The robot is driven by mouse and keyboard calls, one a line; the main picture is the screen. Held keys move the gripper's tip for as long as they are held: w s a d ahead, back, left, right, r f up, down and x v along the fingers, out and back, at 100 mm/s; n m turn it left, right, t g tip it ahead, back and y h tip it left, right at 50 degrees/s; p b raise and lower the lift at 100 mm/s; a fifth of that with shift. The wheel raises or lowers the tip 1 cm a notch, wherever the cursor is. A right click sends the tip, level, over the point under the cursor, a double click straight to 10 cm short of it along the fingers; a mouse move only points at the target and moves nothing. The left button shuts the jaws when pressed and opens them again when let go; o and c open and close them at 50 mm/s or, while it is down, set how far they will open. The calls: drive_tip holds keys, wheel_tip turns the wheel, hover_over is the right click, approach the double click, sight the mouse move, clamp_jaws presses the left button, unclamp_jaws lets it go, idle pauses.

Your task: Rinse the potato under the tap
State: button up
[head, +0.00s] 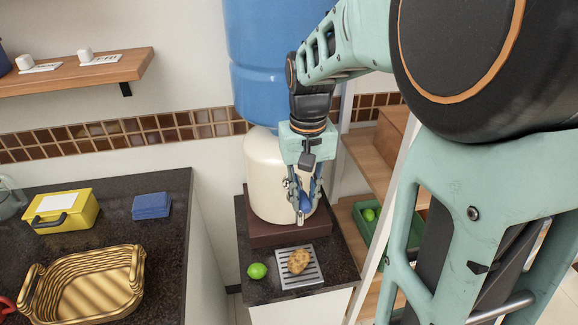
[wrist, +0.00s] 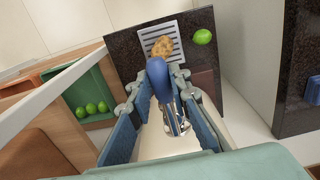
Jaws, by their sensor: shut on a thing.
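The brown potato (head: 299,261) lies on the slotted grey drain grate (head: 286,279) below the dispenser; both also show in the wrist view, the potato (wrist: 162,47) on the grate (wrist: 185,30). The tap has a blue lever (wrist: 157,72) and a metal body (wrist: 176,120), and sits on the front of the cream dispenser (head: 263,180). My gripper (head: 304,196) is at the tap, its fingers closed around the blue lever. In the head view my gripper partly hides the tap. I see no clear stream of water on the potato.
A lime (head: 257,271) lies left of the grate on the dark stand top. A large blue bottle (head: 257,75) stands on the dispenser. A wicker basket (head: 58,302), yellow box (head: 58,210) and blue block (head: 151,206) are on the left counter. A green crate with limes (wrist: 82,85) is on a shelf.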

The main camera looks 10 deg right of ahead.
sight(304, 198)
drive_tip(key=shift+r, duration=0.15)
drive_tip(key=shift+w+r+p, duration=0.1)
drive_tip(key=shift+r+p, duration=0.65)
drive_tip(key=o, duration=1)
drive_tip(key=shift+f, duration=0.15)
wheel_tip(304, 198, up, 7)
drive_tip(key=p, duration=0.5)
drive_tip(key=shift+p, duration=0.3)
